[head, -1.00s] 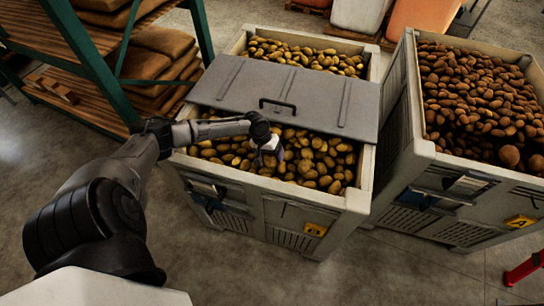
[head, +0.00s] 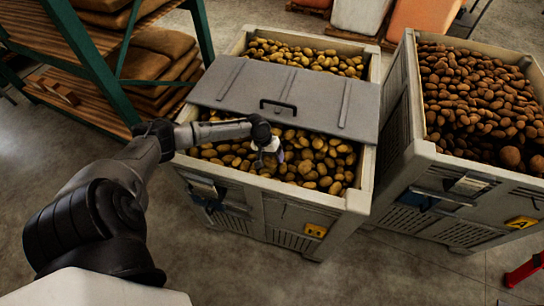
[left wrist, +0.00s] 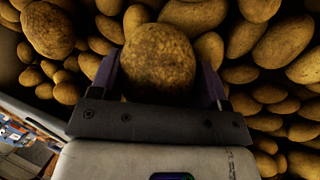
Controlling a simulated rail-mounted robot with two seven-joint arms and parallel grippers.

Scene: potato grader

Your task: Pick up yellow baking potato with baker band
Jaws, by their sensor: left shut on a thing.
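My left gripper (head: 270,158) reaches down into the front opening of the left crate (head: 357,202), among yellow-brown potatoes. In the left wrist view its two dark purplish fingers (left wrist: 160,85) are shut on a large, rounded, speckled yellow-brown potato (left wrist: 158,62), one finger on each side. This potato looks bigger than many of those around it. I cannot make out a band on it. Other potatoes lie close around it, and I cannot tell whether it is clear of them. My right gripper is not in view.
A grey lid (head: 300,92) with a black handle (head: 278,106) covers the crate's middle, just behind my left gripper. A second crate (head: 412,110) of browner potatoes stands at the right. A green-framed shelf (head: 110,75) with sacks stands at the left.

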